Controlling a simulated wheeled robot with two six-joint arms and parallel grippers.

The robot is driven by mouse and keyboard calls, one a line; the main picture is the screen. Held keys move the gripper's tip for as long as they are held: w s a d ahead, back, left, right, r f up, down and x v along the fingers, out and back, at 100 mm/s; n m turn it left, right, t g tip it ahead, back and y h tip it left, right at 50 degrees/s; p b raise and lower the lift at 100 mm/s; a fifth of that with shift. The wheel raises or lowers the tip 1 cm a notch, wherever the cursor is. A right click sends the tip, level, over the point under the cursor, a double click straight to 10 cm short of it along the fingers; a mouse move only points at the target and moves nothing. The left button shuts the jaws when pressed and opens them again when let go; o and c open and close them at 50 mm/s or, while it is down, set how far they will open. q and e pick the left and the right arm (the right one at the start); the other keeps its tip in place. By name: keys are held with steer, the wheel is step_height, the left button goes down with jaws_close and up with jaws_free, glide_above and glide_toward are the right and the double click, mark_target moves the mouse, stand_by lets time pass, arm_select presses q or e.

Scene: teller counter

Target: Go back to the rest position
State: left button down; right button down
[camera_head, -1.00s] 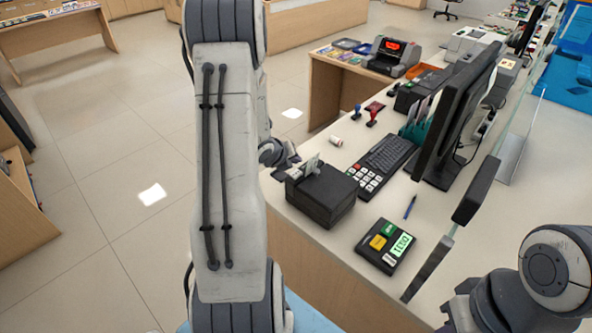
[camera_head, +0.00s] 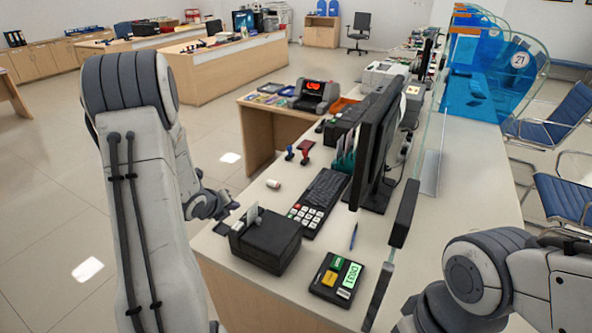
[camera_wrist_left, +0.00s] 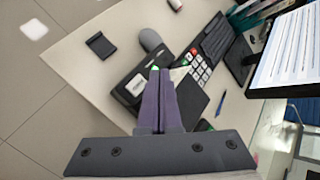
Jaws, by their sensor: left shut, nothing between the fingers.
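My left gripper (camera_head: 226,207) is at the counter's left edge, just left of the black receipt printer (camera_head: 265,243). In the left wrist view its two fingers (camera_wrist_left: 158,78) are pressed together with nothing between them, in front of the printer (camera_wrist_left: 190,103). A pale slip stands up at the printer's slot. My right arm's links show at the lower right of the head view; the right gripper is out of sight.
A glass screen (camera_head: 432,150) stands right of the monitor. The floor at left is clear.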

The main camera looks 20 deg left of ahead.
arm_select(q)
steer(key=s+d+r+n+g, duration=0.1)
steer(key=s+d+r+n, duration=0.2)
steer(key=d, duration=0.5)
steer(key=d+r+n+g, duration=0.2)
steer(key=d+n, duration=0.2)
steer(key=d, duration=0.5)
steer(key=s+d+r+n+g, duration=0.1)
steer(key=s+d+r+n, duration=0.2)
steer(key=d, duration=0.5)
steer(key=s+d+r+n+g+h, duration=0.1)
steer(key=s+d+n, duration=0.3)
steer(key=s, duration=0.6)
steer(key=s+d+r+n+g+h, duration=0.1)
steer(key=s+d+n+g, duration=0.3)
steer(key=s+d, duration=0.4)
steer(key=s+r, duration=0.1)
steer(key=s, duration=0.1)
steer(key=shift+s+d, duration=0.25)
steer(key=shift+s, duration=0.1)
